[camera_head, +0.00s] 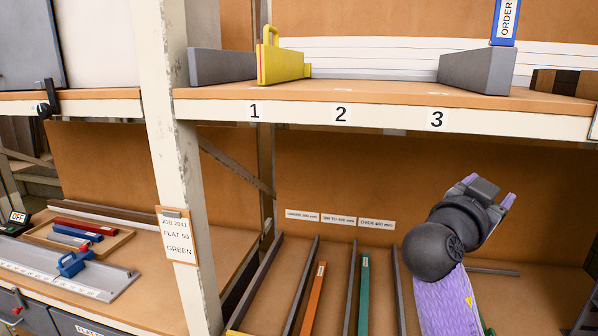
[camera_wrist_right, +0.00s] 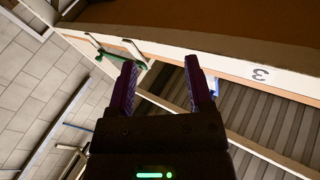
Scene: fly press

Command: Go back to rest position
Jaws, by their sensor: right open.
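My right gripper (camera_head: 489,189) is raised in front of the lower shelf bay, at the right of the head view. Its two purple fingers stand apart. The right wrist view shows the gripper (camera_wrist_right: 160,65) open, with nothing held between the fingers. In that view the numbered shelf edge (camera_wrist_right: 235,80) lies beyond the fingers. My left gripper is out of both views.
The upper shelf edge (camera_head: 380,116) runs above my right gripper. A yellow block (camera_head: 282,64) stands on it by label 1. Orange (camera_head: 313,300) and green (camera_head: 363,295) bars lie between grey dividers below. A white post (camera_head: 177,180) rises at left.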

